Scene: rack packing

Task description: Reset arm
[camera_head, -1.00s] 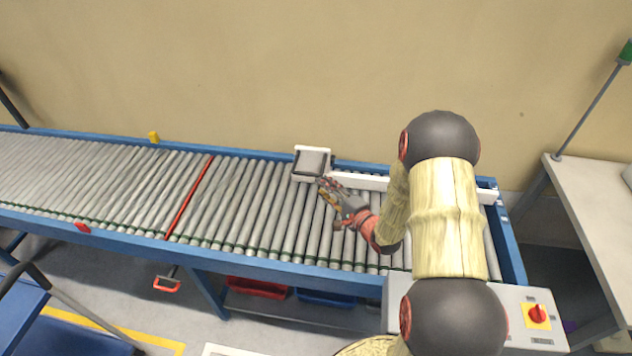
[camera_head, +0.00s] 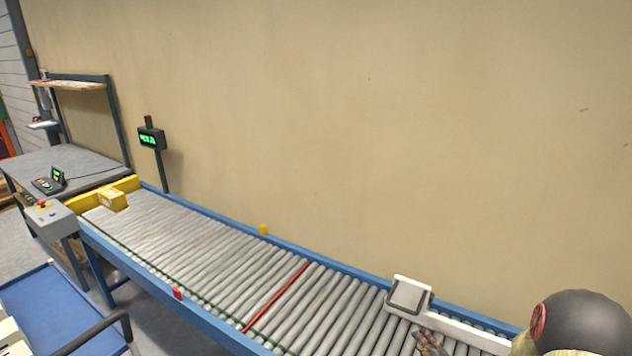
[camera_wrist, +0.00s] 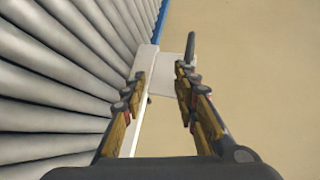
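My gripper (camera_wrist: 158,90) is open and empty in the wrist view, its two fingers apart with nothing between them but the white rail and a pale plate behind. In the head view only part of my gripper (camera_head: 430,343) shows at the bottom right, above the rollers and near the grey-topped white box (camera_head: 408,296). The rest of it is cut off by the frame's lower edge. My dark arm joint fills the bottom right corner.
The roller conveyor (camera_head: 215,262) has a red bar (camera_head: 276,298) across it. A yellow box (camera_head: 112,199) sits at its far left end. A blue cart (camera_head: 60,310) stands at lower left, a bench (camera_head: 75,165) beyond. The wall is close behind the conveyor.

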